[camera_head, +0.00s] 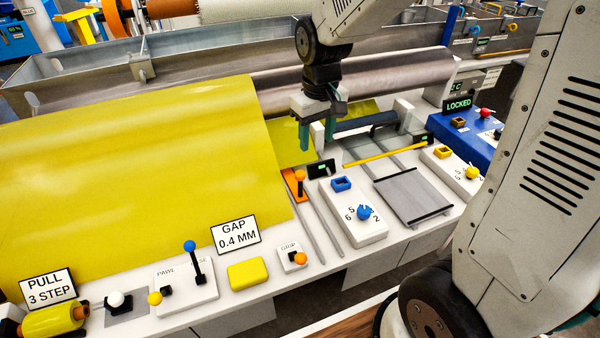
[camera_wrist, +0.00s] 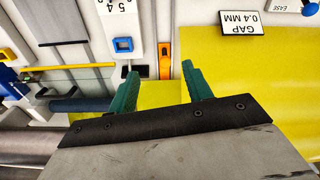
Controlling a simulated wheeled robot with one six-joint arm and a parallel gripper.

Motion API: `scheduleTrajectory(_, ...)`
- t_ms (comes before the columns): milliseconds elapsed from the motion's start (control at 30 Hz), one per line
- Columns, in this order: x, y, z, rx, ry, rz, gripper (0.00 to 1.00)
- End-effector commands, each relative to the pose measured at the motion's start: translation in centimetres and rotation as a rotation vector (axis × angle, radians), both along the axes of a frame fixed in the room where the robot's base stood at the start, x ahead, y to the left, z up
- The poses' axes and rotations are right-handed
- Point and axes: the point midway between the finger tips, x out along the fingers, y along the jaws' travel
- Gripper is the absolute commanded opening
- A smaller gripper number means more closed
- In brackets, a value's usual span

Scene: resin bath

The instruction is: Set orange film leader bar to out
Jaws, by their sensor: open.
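An orange bar (camera_head: 294,184) lies on the white deck beside the right edge of the big yellow film (camera_head: 140,160). A short post with an orange ball (camera_head: 299,175) stands at it. In the wrist view the orange bar (camera_wrist: 165,60) shows upright in the picture, just beyond the fingertips and between their lines. My gripper (camera_head: 317,138) is open and empty, above and behind the bar, over a strip of yellow film. Its two teal fingers also show in the wrist view (camera_wrist: 160,72). They look apart from the bar; the exact height is unclear.
A small dark display (camera_head: 321,169) stands right beside the bar. A blue-knob dial box (camera_head: 352,215), a grey plate (camera_head: 412,198) and a yellow rod (camera_head: 385,153) lie to the right. Two grey rails (camera_head: 326,222) run in front. A grey roller (camera_head: 370,72) lies behind.

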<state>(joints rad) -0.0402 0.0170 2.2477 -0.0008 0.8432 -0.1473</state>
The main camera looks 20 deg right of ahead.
Motion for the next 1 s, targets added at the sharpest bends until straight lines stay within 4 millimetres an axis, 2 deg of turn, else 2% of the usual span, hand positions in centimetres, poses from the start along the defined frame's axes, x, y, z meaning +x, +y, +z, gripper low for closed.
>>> scheduleTrajectory(33,1.6,0.2,-2.0,-0.001,0.016,0.014,0.50)
scheduleTrajectory(100,3.3,0.5,-4.2,-0.001,0.022,0.033,0.50)
scheduleTrajectory(200,5.2,0.8,-6.8,-0.001,0.030,0.051,0.50)
scheduleTrajectory(300,6.3,1.0,-8.6,-0.002,0.033,0.065,0.50)
scheduleTrajectory(567,6.9,1.2,-11.5,-0.002,0.037,0.074,0.50)
scheduleTrajectory(833,6.9,1.2,-15.7,-0.002,0.037,0.074,0.50)
scheduleTrajectory(1000,6.9,1.2,-17.2,-0.002,0.035,0.074,0.50)
